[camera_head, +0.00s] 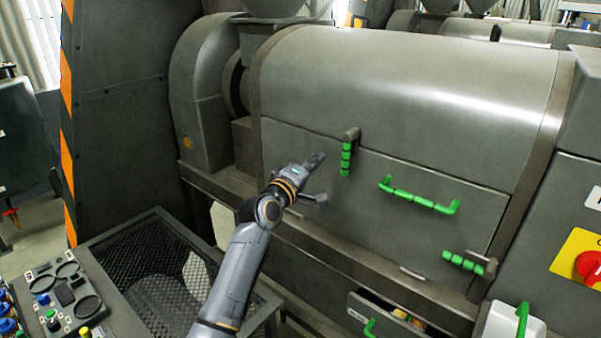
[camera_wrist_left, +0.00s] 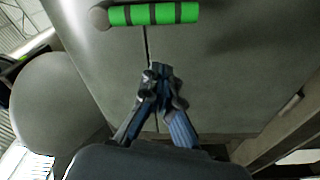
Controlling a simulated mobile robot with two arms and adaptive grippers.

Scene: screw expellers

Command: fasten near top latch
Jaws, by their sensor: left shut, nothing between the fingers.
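The near top latch (camera_head: 346,158) has a green ribbed handle on a dark pivot, at the upper edge of the machine's front panel (camera_head: 300,150). In the head view its handle hangs straight down. In the left wrist view the green latch handle (camera_wrist_left: 155,14) lies across the top, its round pivot at the left end. My left gripper (camera_head: 318,158) is just left of the latch handle in the head view. Its fingers (camera_wrist_left: 160,72) are together and empty in the left wrist view, apart from the handle. My right gripper is not seen.
A green bar handle (camera_head: 418,196) sits mid-panel, and another green latch (camera_head: 463,262) at lower right. A partly open drawer (camera_head: 395,310) is below. A mesh basket (camera_head: 150,265), control box (camera_head: 65,295) and red knob on yellow (camera_head: 588,264) stand around.

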